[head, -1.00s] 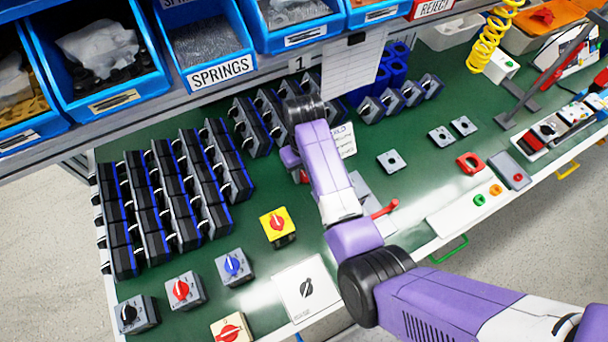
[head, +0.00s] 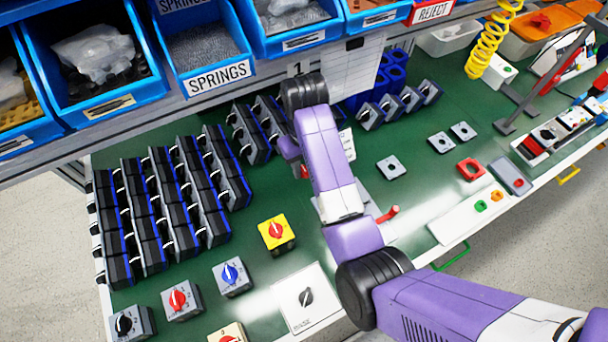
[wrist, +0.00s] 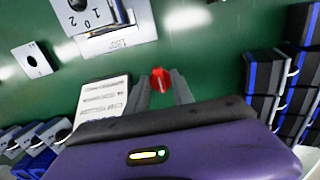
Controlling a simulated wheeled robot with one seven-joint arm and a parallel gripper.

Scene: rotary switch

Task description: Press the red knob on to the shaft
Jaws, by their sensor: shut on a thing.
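The red knob (wrist: 160,80) is between the fingertips of my gripper (wrist: 161,89) in the wrist view. My gripper is shut on it and holds it over the green bench. In the head view a bit of red (head: 304,172) shows beside my purple arm, which hides most of the gripper. A grey switch plate marked 1, 0, 2 (wrist: 92,14) is at the top left of the wrist view, apart from the knob. A dark round spot at its upper edge may be the shaft; it is cut off by the frame, so I cannot tell.
Rows of black-and-grey switch bodies (head: 165,205) fill the bench's left. Finished switches, including a yellow one (head: 276,232), stand near the front left. A red-handled lever (head: 388,214) is right of my arm. Blue bins (head: 205,50) line the back.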

